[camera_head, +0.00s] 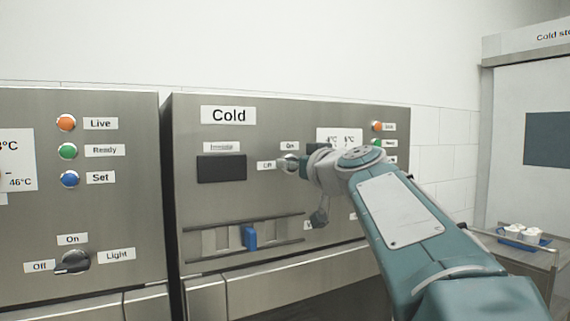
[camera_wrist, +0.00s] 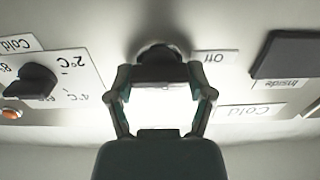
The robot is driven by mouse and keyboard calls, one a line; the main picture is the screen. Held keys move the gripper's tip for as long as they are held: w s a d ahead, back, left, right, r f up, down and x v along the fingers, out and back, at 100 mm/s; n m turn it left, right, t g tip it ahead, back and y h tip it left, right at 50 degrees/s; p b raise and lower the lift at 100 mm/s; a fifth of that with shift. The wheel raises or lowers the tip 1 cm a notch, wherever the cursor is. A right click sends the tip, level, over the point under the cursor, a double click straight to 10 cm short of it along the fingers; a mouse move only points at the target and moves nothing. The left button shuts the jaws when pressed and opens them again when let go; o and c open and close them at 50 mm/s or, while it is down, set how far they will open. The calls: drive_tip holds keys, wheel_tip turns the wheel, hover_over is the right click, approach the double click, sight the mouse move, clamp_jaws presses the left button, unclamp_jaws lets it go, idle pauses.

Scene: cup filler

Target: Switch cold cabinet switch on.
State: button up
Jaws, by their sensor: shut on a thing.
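The cold cabinet (camera_head: 225,180) has a steel front with a "Cold" label. Its switch (camera_head: 283,162) sits right of the dark display, between the "On" label (camera_head: 290,146) above and the "Off" label (camera_head: 266,166) at left. My gripper (camera_head: 301,162) reaches in from the right and hides most of the switch. In the wrist view, which is upside down, the black switch knob (camera_wrist: 160,62) lies between my two fingers (camera_wrist: 161,82). My gripper is shut on the knob. Which label the knob points to cannot be told.
A temperature dial (camera_wrist: 33,82) is close beside the switch. A blue slider (camera_head: 249,237) sits on a rail below. The hot-side cabinet (camera_head: 100,220) with its light knob (camera_head: 73,262) stands at left.

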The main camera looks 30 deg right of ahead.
drive_tip(key=shift+m, duration=0.3)
drive_tip(key=m, duration=0.4)
drive_tip(key=shift+d, duration=0.1)
drive_tip(key=m, duration=0.5)
drive_tip(key=shift+f, duration=0.1)
drive_tip(key=m, duration=0.4)
drive_tip(key=shift+d+f, duration=0.1)
drive_tip(key=shift+f+m, duration=0.15)
drive_tip(key=shift+m, duration=1.95)
drive_tip(key=shift+w, duration=0.1)
drive_tip(key=o, duration=1.1)
